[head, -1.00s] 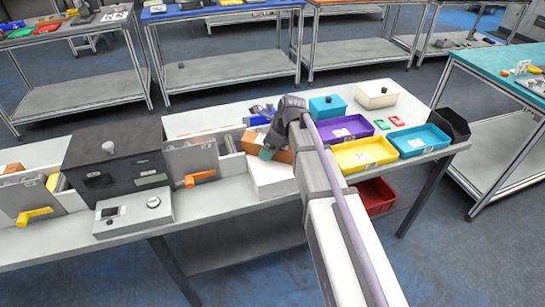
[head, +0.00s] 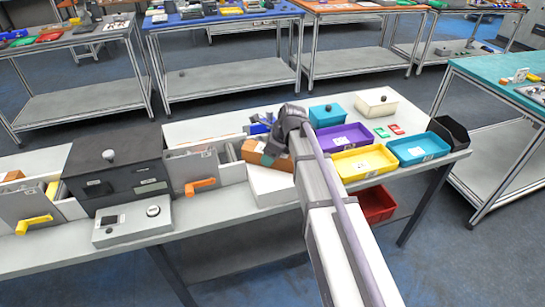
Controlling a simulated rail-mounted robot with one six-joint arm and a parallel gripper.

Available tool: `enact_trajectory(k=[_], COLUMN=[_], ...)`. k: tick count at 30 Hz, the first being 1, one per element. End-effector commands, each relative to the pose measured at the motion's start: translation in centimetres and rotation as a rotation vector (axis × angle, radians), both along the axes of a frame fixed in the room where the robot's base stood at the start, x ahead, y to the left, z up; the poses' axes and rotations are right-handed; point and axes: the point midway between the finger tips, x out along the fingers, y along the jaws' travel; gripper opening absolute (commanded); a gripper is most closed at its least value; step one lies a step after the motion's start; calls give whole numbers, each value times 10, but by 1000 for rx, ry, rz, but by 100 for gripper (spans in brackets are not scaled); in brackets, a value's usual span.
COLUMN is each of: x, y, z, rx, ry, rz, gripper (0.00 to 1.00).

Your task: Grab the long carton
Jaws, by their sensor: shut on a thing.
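The long carton (head: 252,153) is an orange-brown box at the middle of the bench, over a white block (head: 270,186). My gripper (head: 268,159) reaches it from the right and is shut on it, with a dark fingertip across its front. My arm and wrist hide the carton's right end. I cannot tell whether the carton is lifted or still rests on something.
A grey bin with an orange handle (head: 200,184) and a black box (head: 115,165) stand left. Blue items (head: 262,122) lie behind the carton. Purple (head: 345,138), yellow (head: 364,162) and teal (head: 418,148) trays stand right. A grey scale-like device (head: 132,223) sits in front.

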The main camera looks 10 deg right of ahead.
Motion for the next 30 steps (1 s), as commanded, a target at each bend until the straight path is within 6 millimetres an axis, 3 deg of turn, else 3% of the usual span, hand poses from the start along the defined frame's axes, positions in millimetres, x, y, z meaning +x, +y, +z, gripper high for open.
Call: enact_trajectory(k=[5,8,19,23,30], x=[0,0,0,0,0], y=[0,0,0,0,0], z=[4,16,97,103,95], rx=[0,0,0,0,0], ry=[0,0,1,1,2], rz=[0,0,0,0,0], gripper=[21,21,21,21,21])
